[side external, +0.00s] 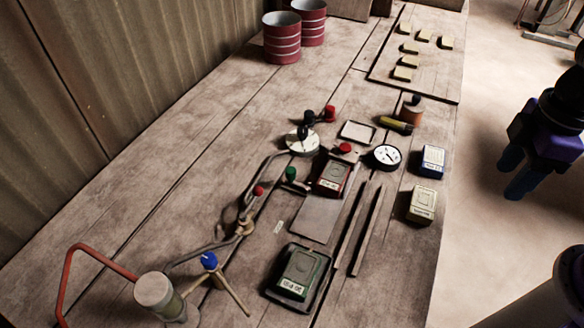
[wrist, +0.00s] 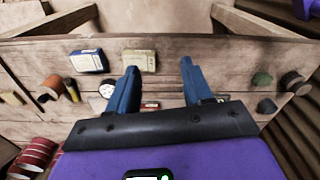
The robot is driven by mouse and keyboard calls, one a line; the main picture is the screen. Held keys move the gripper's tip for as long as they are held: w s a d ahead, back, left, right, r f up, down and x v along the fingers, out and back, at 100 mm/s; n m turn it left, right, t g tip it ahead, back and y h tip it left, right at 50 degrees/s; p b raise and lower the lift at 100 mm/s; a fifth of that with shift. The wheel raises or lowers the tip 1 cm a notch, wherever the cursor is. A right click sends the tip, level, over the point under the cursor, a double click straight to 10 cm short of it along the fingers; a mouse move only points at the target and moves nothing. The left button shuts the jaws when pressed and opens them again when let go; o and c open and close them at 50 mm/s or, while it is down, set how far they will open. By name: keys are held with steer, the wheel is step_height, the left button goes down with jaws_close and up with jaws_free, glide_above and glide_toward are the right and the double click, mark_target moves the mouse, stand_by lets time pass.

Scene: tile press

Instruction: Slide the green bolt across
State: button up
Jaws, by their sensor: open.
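The green knob (side external: 291,174), which I take for the bolt's handle, stands in the middle of the bench in the side external view. It is just left of a dark red labelled box (side external: 333,175), near a red-topped knob (side external: 345,148). My gripper (side external: 525,178) is off the bench's right edge, well apart from the green knob. Its two blue fingers (wrist: 158,75) are spread with nothing between them in the wrist view. The bolt's bar and slot are too small to make out. I cannot identify the green knob in the wrist view.
A dark green labelled box (side external: 298,275) sits in a tray at the front. A blue box (side external: 433,161) and cream box (side external: 422,205) stand at the right edge. Bent pipes (side external: 240,215) and a blue-knobbed tripod (side external: 209,262) lie left. Red drums (side external: 281,38) stand at the back.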

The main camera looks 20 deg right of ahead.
steer(key=w+a+r+m, duration=0.3)
steer(key=w+a+m, duration=0.2)
steer(key=w+a, duration=0.95)
steer(key=m, duration=0.6)
glide_above(291, 170)
steer(key=f, duration=0.1)
step_height(291, 170, down, 18)
steer(key=shift+r, duration=0.1)
